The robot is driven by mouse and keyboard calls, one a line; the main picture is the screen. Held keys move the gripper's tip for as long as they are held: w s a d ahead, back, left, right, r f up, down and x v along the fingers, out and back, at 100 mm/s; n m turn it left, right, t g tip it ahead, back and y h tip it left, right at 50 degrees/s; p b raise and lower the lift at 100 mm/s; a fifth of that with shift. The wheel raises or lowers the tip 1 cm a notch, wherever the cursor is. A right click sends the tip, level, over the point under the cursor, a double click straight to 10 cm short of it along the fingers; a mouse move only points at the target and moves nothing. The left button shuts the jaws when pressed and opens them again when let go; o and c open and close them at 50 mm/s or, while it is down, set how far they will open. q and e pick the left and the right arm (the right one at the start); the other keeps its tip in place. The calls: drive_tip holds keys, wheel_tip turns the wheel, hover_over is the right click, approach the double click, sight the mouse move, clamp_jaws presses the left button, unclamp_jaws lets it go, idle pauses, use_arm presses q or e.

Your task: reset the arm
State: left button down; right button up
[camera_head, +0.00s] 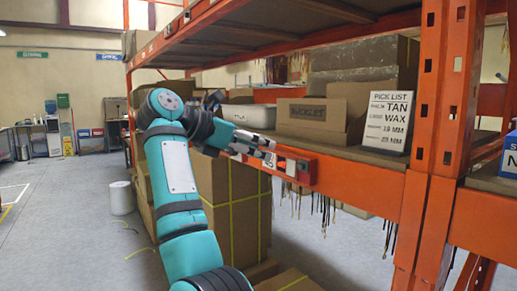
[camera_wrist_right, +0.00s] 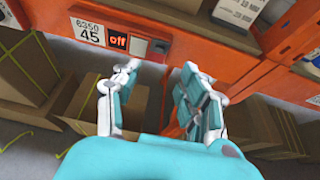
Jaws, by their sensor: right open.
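My right arm, teal and dark grey, rises from the bottom of the head view and bends toward the rack. My right gripper (camera_head: 268,150) is in front of the orange shelf beam, near a small red box fixed on it. In the right wrist view the gripper (camera_wrist_right: 160,75) has its two fingers apart with nothing between them. Beyond the fingers are the beam, a label reading 6350 45 (camera_wrist_right: 90,32) and a display reading "off" (camera_wrist_right: 118,41). My left gripper is not in view.
The rack's orange upright (camera_head: 433,130) stands to the right. On the shelf are a cardboard box (camera_head: 300,118), a white pick list sign (camera_head: 387,122) and a pale container (camera_head: 248,115). Large cartons (camera_head: 240,205) stand under the shelf. Open floor (camera_head: 85,240) lies to the left.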

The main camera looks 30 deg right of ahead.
drive_tip(key=w+f+n+t+h, duration=0.3)
drive_tip(key=w+f+n+t, duration=0.35)
drive_tip(key=f+n, duration=0.55)
drive_tip(key=w+f+n+t+h, duration=0.2)
drive_tip(key=w+f+n+t, duration=0.55)
drive_tip(key=f, duration=0.75)
drive_tip(key=s+a+f+n+t+y, duration=0.1)
drive_tip(key=s+a+f+n+y, duration=0.3)
drive_tip(key=f+n, duration=0.6)
drive_tip(key=s+a+f+n+y+p, duration=0.15)
drive_tip(key=f+n+y, duration=0.4)
drive_tip(key=f, duration=0.85)
drive_tip(key=s+a+f+n+t+y, duration=0.15)
drive_tip(key=a+f+n+y, duration=0.25)
drive_tip(key=f+n+y, duration=0.55)
drive_tip(key=s+a+f+n+g, duration=0.2)
drive_tip(key=s+f+n+g, duration=0.55)
drive_tip(key=s+f, duration=2.05)
drive_tip(key=s+d+f+n+g, duration=0.1)
drive_tip(key=s+f+g, duration=0.2)
drive_tip(key=s, duration=0.7)
drive_tip(key=s+d+f+n+g, duration=0.1)
drive_tip(key=s+f+g, duration=0.2)
drive_tip(key=s, duration=0.7)
drive_tip(key=s+d+f+n+g, duration=0.1)
drive_tip(key=s+f+g, duration=0.2)
drive_tip(key=s, duration=0.8)
drive_tip(key=shift+d+f, duration=0.2)
drive_tip(key=shift+d, duration=0.2)
